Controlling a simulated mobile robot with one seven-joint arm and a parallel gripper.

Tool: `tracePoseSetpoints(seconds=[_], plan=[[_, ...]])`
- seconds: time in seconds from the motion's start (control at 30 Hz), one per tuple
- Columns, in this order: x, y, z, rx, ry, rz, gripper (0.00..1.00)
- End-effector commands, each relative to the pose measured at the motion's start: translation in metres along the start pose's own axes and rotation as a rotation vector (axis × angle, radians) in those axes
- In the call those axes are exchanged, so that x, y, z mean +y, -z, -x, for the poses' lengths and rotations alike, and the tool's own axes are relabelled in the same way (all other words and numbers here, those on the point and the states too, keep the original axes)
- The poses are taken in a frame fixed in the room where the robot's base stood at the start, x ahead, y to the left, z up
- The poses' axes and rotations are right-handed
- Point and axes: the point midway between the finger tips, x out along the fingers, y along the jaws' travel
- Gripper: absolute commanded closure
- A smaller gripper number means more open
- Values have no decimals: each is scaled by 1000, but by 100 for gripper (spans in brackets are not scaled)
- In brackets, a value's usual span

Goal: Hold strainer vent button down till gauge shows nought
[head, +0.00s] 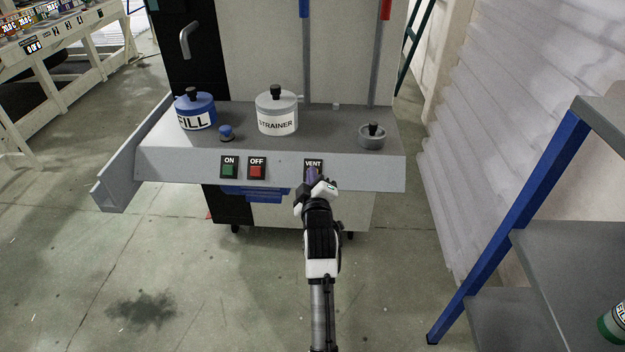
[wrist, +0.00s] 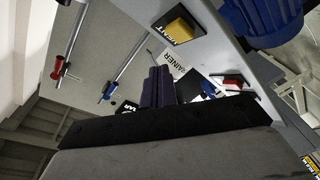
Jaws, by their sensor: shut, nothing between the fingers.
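The vent button is a yellow block on a black plate marked VENT (wrist: 181,27) in the wrist view. In the head view its VENT label (head: 313,162) shows on the front panel, but my gripper (head: 312,175) hides the button. In the wrist view my gripper (wrist: 158,88) has its purple fingers shut and empty; they show below and left of the button, with a gap between in the picture. The white strainer pot (head: 277,112), with a black knob on its lid, stands on the grey shelf above. I cannot make out a gauge in either view.
A green ON button (head: 229,171) and red OFF button (head: 257,171) sit left of VENT. A blue-legged rack (head: 507,245) is right.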

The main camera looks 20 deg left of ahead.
Motion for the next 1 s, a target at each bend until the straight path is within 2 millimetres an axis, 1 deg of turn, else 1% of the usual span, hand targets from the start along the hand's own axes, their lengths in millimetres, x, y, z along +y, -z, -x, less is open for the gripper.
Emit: tracePoseSetpoints(seconds=[0.03, 0.07, 0.3, 1.0], plan=[[-7, -6, -5, 1, -1, 0, 100], [-8, -8, -7, 1, -1, 0, 100], [-14, -14, -19, 1, -1, 0, 100], [-14, -15, -20, 0, -1, 0, 100]])
